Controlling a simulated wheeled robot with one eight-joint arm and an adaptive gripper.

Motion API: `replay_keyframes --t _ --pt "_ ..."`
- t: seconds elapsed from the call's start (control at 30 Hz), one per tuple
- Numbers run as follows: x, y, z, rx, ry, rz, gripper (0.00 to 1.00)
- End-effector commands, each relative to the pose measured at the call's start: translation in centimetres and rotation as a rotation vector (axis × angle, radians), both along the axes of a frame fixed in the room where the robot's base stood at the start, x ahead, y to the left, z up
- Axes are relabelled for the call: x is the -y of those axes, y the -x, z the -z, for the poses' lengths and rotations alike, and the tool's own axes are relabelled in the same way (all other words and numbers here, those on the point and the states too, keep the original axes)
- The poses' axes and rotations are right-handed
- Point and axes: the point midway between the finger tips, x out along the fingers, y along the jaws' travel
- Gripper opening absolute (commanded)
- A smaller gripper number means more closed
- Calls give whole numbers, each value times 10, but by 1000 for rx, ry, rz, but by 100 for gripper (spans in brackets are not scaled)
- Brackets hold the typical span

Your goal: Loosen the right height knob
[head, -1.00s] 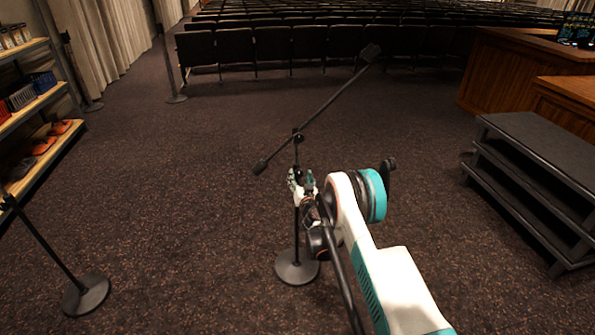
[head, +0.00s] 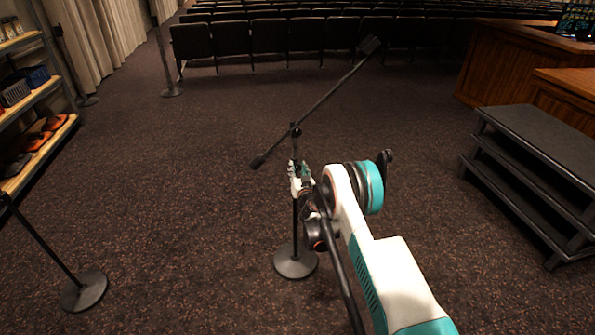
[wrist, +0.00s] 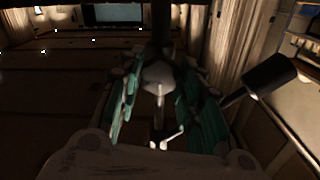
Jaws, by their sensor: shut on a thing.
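A black microphone stand (head: 296,228) stands upright ahead of me on a round base, with a slanted boom (head: 330,91) across its top. My gripper (head: 299,172) is at the stand's pole, below the boom joint. In the wrist view its teal-padded fingers (wrist: 160,108) stand on both sides of a greyish knob (wrist: 158,76), with the dark pole behind it. The gripper is shut on this knob. In the head view the knob is hidden by the fingers. The boom's thick dark end (wrist: 258,77) shows at the right of the wrist view.
Another stand (head: 84,291) is at the lower left, and a shelf (head: 40,135) is at the left edge. Black steps (head: 535,130) and a wooden desk (head: 500,70) are at the right. Rows of seats (head: 290,45) are at the back. The carpet between is clear.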

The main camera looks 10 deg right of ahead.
Motion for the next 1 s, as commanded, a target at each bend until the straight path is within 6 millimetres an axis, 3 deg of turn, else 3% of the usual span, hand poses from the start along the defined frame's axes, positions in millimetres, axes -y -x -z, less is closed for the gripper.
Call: replay_keyframes --t 0.37,1.0 --pt "0 0 0 0 194 0 10" --pt "-1 0 1 -1 796 0 10"
